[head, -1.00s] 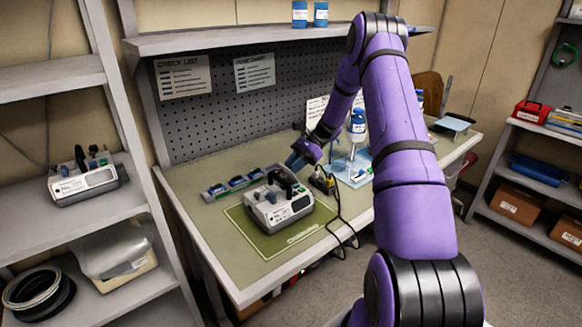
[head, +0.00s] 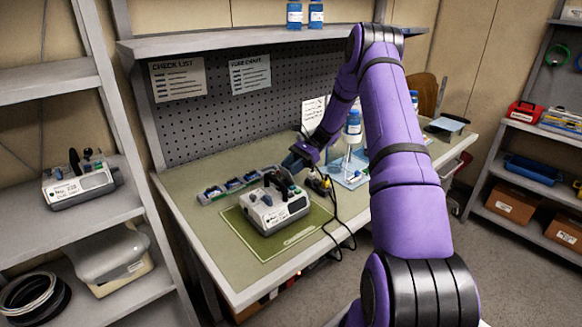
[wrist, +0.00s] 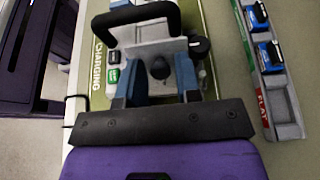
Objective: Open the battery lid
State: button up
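The infusion pump (head: 280,212), a white-grey box with a black handle (wrist: 138,18), stands upright on the green mat (head: 262,247). In the head view my gripper (head: 291,163) is at the pump's back, partly hidden behind the handle. In the wrist view my gripper (wrist: 158,80) has its two blue-grey fingers spread apart, over the pump's white rear part. A black round knob (wrist: 160,68) lies between the fingers. I cannot tell whether the fingers touch the pump. The battery lid cannot be told apart clearly from the housing.
A tray (head: 208,198) with blue batteries lies behind the pump; its section marked FLAT (wrist: 263,102) is close to my gripper's right. A bottle (head: 352,127) stands farther right. Another pump (head: 78,185) sits on the left shelf.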

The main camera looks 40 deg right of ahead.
jog(key=shift+d, duration=0.1)
jog(key=v, duration=1)
jog(key=shift+d, duration=0.3)
jog(key=shift+r, duration=0.15)
jog(key=shift+w+a+r, duration=0.1)
jog(key=s+a+r+n+h, duration=0.4)
jog(key=s+a+r, duration=0.1)
jog(key=a+r, duration=0.55)
jog(key=s+a+r+n+h, duration=0.4)
jog(key=a+r, duration=0.6)
jog(key=r, duration=0.1)
jog(key=s+a+r+n+t+h, duration=0.1)
jog(key=s+a+n+t, duration=0.1)
jog(key=s, duration=0.6)
jog(key=s+a+r+n+t+h, duration=0.2)
jog(key=s+a+n, duration=0.2)
jog(key=s, duration=0.5)
jog(key=s+a+r+n+t+h, duration=0.1)
jog(key=s+a+n+h, duration=0.1)
jog(key=s, duration=0.7)
jog(key=shift+a+r+n+t, duration=0.4)
jog(key=shift+a+n, duration=0.4)
jog(key=shift+a, duration=0.3)
